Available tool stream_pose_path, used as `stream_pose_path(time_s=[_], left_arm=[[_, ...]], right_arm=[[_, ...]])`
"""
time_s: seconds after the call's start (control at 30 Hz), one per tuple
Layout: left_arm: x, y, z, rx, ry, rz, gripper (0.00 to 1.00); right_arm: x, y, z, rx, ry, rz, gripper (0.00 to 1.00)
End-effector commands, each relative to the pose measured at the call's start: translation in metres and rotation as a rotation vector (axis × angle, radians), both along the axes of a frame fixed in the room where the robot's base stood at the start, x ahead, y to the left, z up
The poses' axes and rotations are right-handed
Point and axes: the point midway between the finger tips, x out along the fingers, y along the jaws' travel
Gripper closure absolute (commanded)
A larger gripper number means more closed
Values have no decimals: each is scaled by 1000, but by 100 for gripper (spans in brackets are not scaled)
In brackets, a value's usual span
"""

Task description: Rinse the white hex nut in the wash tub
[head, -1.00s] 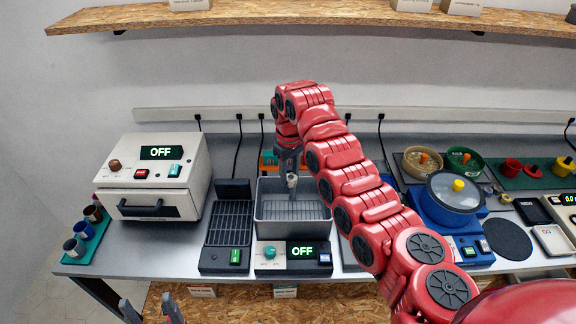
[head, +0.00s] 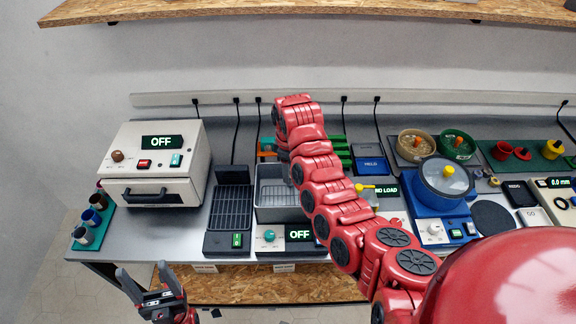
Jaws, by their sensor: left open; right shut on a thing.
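The wash tub (head: 277,214) is a grey open basin behind a control panel whose display (head: 298,234) reads OFF. My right arm crosses in front of the tub and covers its right part. My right gripper is hidden behind that arm, so the white hex nut is not visible either. The visible part of the tub's inside looks empty. My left gripper (head: 142,270) is open and empty, low at the left in front of the table edge.
Left of the tub are a black slatted rack (head: 233,212) and a white oven (head: 155,170) reading OFF. A blue pot device (head: 445,200) and round bowls (head: 415,146) stand at the right. A wooden shelf (head: 300,10) hangs above.

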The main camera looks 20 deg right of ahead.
Motion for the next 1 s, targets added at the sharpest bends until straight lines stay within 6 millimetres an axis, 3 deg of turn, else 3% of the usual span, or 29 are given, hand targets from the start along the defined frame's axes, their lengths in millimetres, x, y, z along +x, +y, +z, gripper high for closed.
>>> stream_pose_path(time_s=[0.7,1.0], left_arm=[[0,0,-29,0,0,0,31],[0,0,-40,0,0,0,31]], right_arm=[[0,0,-81,0,0,-2,100],[0,0,-102,0,-1,-1,100]])
